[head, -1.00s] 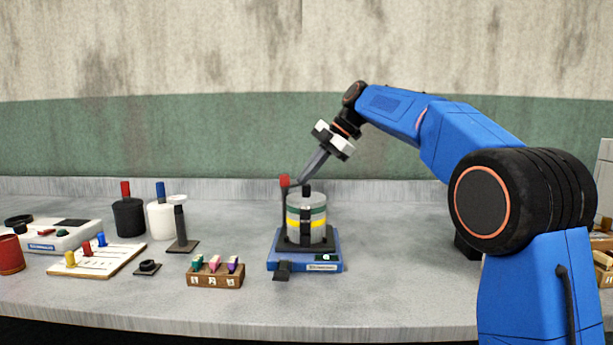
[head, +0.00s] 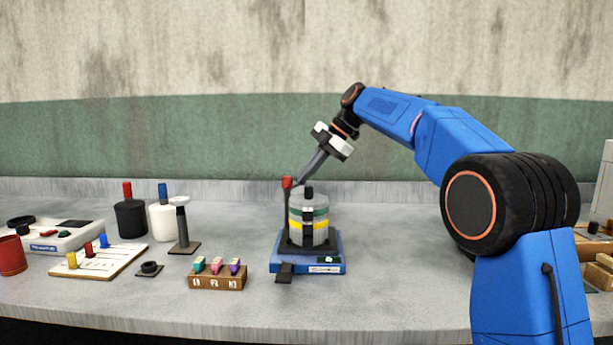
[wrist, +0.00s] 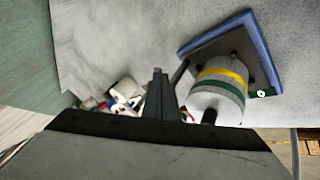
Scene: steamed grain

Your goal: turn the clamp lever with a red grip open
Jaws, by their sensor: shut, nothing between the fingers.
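The clamp lever's red grip (head: 287,182) tops a dark upright bar at the left of a grey canister (head: 308,209) with green and yellow bands. The canister stands on a blue clamp base (head: 326,267). My gripper (head: 300,182) is shut and empty, tilted down to the left, with its tip right beside the red grip. I cannot tell if they touch. In the wrist view the shut fingers (wrist: 159,88) are beside the canister (wrist: 219,94) and its blue base (wrist: 262,42). There the fingers partly hide the lever.
A block with several coloured pegs (head: 216,279) stands left of the clamp. A dark post (head: 181,226), a white jar (head: 162,222), a black jar (head: 130,219) and a white slider board (head: 96,262) are farther left.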

